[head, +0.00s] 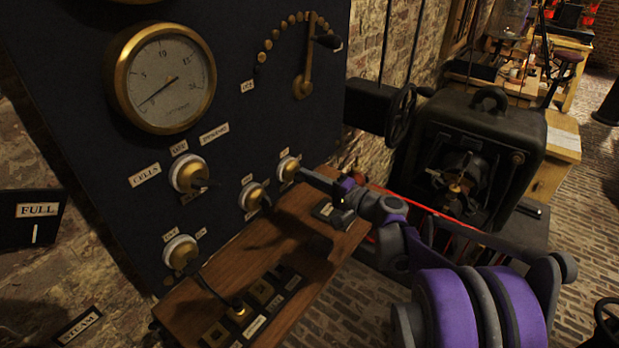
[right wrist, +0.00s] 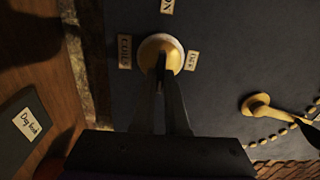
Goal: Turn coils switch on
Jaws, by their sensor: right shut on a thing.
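The coils switch (right wrist: 158,44) is a round brass knob on a white base, set in the dark panel. In the right wrist view a label beside it reads like COILS, and an ON label is partly seen at the top edge. In the head view the switch (head: 287,165) is the rightmost small knob. My right gripper (right wrist: 161,78) is shut on the switch's handle, which the fingers mostly hide. In the head view the right gripper (head: 303,175) reaches the switch from the right. My left gripper is not in view.
Other knobs sit close by: one to the lower left (head: 253,196), the cells switch (head: 188,174) and another below (head: 180,252). A brass gauge (head: 165,78) and a lever arm (head: 306,68) are above. A wooden shelf (head: 300,232) juts out below the panel.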

